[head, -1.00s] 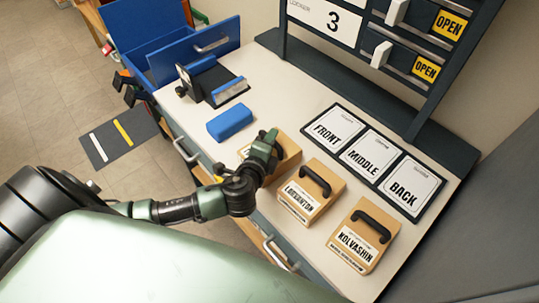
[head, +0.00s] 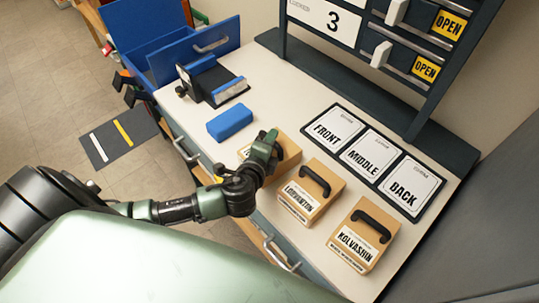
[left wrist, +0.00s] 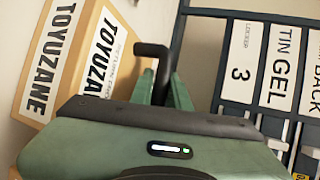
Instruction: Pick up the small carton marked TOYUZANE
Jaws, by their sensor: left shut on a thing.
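The small carton marked TOYUZANE (left wrist: 102,60) fills the upper left of the left wrist view, its printed label facing the camera. In the head view the tan carton (head: 288,150) is mostly hidden behind my left gripper (head: 266,148). My left gripper is shut on the carton's black handle (left wrist: 152,50). I cannot tell whether the carton's base touches the counter. My right gripper is not in view.
The LORGANTON-like carton (head: 309,192) and the KOLVASHIN carton (head: 362,236) stand to the right on the white counter (head: 268,75). A blue block (head: 230,121) lies behind the gripper. FRONT, MIDDLE and BACK cards (head: 368,157) lie beyond. A dark rack (head: 375,85) stands behind.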

